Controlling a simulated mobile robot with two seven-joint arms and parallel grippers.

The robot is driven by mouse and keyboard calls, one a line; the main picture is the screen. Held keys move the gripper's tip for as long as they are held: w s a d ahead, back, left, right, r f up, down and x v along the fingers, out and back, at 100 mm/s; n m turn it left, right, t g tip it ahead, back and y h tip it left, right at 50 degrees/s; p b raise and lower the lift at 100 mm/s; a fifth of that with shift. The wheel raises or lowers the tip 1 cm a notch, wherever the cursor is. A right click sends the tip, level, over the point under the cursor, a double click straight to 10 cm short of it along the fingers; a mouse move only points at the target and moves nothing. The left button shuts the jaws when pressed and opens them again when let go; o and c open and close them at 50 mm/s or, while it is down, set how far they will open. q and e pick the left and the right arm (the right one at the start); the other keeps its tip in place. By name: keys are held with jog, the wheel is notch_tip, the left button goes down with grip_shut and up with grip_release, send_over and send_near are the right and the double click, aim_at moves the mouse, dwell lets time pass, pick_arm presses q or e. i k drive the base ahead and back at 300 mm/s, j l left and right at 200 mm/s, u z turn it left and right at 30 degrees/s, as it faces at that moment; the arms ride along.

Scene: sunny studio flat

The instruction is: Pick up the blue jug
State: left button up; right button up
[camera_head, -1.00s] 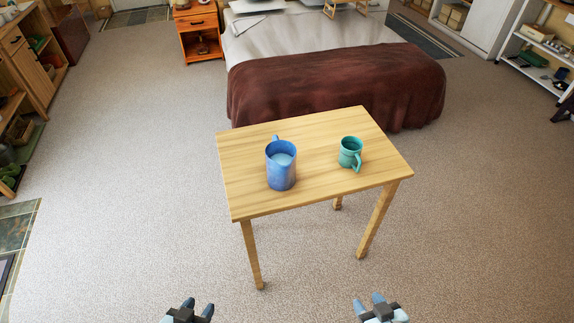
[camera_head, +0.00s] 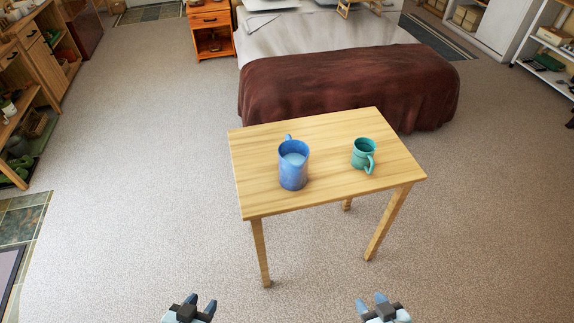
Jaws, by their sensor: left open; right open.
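The blue jug (camera_head: 293,169) stands upright on the left part of a small wooden table (camera_head: 330,190). Its handle is at the back, and something pale shows inside its mouth. My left gripper (camera_head: 201,303) is open and empty at the bottom of the view, in front of the table and left of the jug. My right gripper (camera_head: 371,301) is open and empty at the bottom, in front of the table and right of the jug. Both are well apart from the jug.
A green mug (camera_head: 363,154) stands on the table to the right of the jug, its handle towards the front right. A bed with a dark red cover (camera_head: 345,85) is behind the table. An orange nightstand (camera_head: 210,30) is at the back. Carpet is clear left and right.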

aim_at(293, 155)
jog(key=i+j+u, duration=0.4)
jog(key=j, duration=0.15)
jog(key=i+j+u, duration=0.25)
jog(key=j+u, duration=0.15)
jog(key=i+j+u, duration=0.6)
jog(key=i+u, duration=0.15)
jog(key=i+z, duration=0.85)
jog(key=i+j+z, duration=0.25)
jog(key=z, duration=0.15)
jog(key=i+z, duration=0.1)
jog(key=z, duration=0.35)
jog(key=i+z, duration=0.1)
jog(key=z, duration=0.3)
jog(key=i+z, duration=0.1)
jog(key=z, duration=0.35)
jog(key=i+z, duration=0.1)
jog(key=z, duration=0.35)
jog(key=i+z, duration=0.15)
jog(key=z, duration=0.2)
jog(key=i+z, duration=0.2)
jog(key=z, duration=0.2)
jog(key=i+j+z, duration=0.1)
jog(key=z, duration=0.25)
